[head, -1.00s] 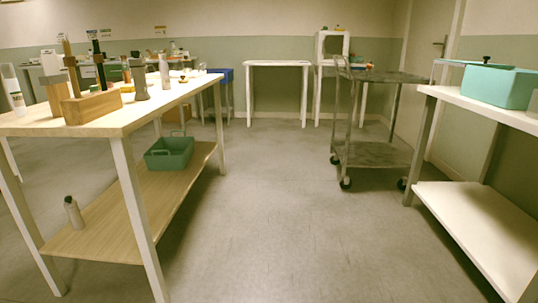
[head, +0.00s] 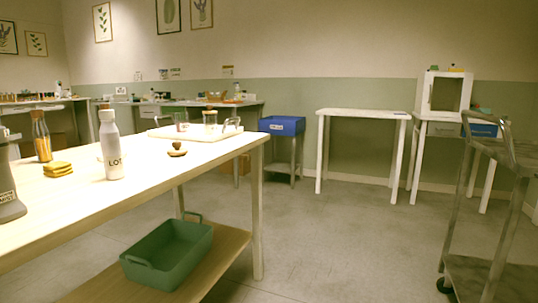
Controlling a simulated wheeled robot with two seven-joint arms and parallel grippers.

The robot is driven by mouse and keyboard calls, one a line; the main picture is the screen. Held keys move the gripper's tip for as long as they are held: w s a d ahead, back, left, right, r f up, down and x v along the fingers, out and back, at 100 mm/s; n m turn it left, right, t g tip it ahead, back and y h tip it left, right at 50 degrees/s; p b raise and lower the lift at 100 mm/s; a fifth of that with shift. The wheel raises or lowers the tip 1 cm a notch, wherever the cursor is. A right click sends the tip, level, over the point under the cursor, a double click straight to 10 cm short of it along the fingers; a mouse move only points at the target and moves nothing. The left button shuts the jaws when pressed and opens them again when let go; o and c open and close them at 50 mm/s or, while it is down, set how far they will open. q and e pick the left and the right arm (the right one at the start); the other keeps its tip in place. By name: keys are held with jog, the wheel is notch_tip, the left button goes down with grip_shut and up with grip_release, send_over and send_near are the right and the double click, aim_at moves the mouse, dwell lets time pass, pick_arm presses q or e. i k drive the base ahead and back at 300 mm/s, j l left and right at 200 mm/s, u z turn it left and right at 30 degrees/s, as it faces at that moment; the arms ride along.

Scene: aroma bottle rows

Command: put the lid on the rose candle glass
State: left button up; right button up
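Neither of my grippers shows in the head view. A white tray (head: 167,133) lies at the far end of the long table on the left. A clear glass with a pale tan top (head: 210,120) and a greenish glass (head: 182,122) stand on it. I cannot read any label, so I cannot tell which is the rose candle glass. A small brown round piece with a dark knob (head: 177,148) lies on the table in front of the tray. It looks like a lid, but it is too small to be sure.
The long table (head: 80,219) also carries a white bottle (head: 110,145), yellow stacked pieces (head: 58,169) and an orange bottle (head: 41,136). A green bin (head: 168,256) sits on its lower shelf. A metal cart (head: 492,210) stands at right. Floor between is clear.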

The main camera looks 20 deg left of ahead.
aim_at(182, 121)
jog(key=i+u, duration=0.2)
jog(key=i, duration=0.3)
jog(key=i+l+u, duration=0.25)
jog(key=i, duration=0.25)
jog(key=i+l+u, duration=0.2)
jog(key=i, duration=0.25)
jog(key=i+l+u, duration=0.2)
jog(key=i+u, duration=0.2)
jog(key=i+l+u, duration=0.2)
jog(key=u, duration=0.25)
jog(key=i+l+u, duration=0.2)
jog(key=l+u, duration=0.2)
jog(key=l, duration=0.15)
jog(key=i+l+u, duration=0.2)
jog(key=l+u, duration=1)
jog(key=l, duration=0.65)
